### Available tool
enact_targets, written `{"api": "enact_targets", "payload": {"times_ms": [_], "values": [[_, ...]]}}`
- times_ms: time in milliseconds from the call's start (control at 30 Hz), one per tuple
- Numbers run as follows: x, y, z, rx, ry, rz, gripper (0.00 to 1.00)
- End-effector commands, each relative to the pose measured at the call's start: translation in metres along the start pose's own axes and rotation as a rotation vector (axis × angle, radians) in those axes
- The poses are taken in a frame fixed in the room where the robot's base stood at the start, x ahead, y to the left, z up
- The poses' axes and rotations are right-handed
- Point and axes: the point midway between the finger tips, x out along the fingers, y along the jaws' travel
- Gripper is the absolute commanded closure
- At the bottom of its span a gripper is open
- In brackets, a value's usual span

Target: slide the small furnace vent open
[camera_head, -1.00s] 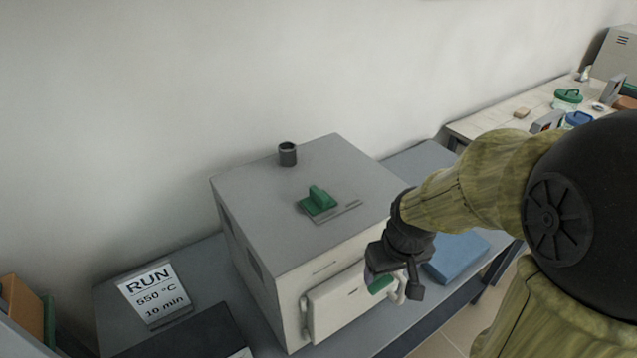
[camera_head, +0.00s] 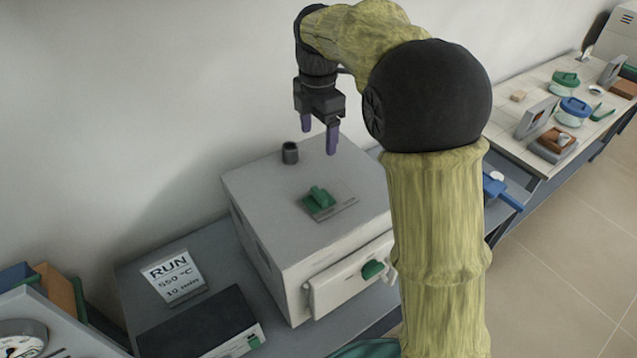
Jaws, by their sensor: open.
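The small furnace (camera_head: 270,190) is a grey box with a pale front door (camera_head: 345,285) that has a green handle (camera_head: 372,269). On its top sits the green vent slider (camera_head: 319,199) on a flat grey plate. A short dark chimney pipe (camera_head: 290,153) stands behind the slider. My gripper (camera_head: 319,139) points down above the back of the furnace top, with its two purple fingers apart and nothing between them. It is above and behind the slider, not touching it. My arm hides the furnace's right side.
A right-hand table (camera_head: 508,137) holds green- and blue-lidded jars. The wall is close behind the furnace.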

Motion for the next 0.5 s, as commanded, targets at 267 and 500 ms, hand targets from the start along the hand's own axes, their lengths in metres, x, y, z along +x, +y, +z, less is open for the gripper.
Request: {"api": "enact_targets", "payload": {"times_ms": [267,500], "values": [[0.002,-0.001,0.000,0.003,0.000,0.000,0.27],[0.022,-0.001,0.000,0.003,0.001,-0.003,0.27]]}}
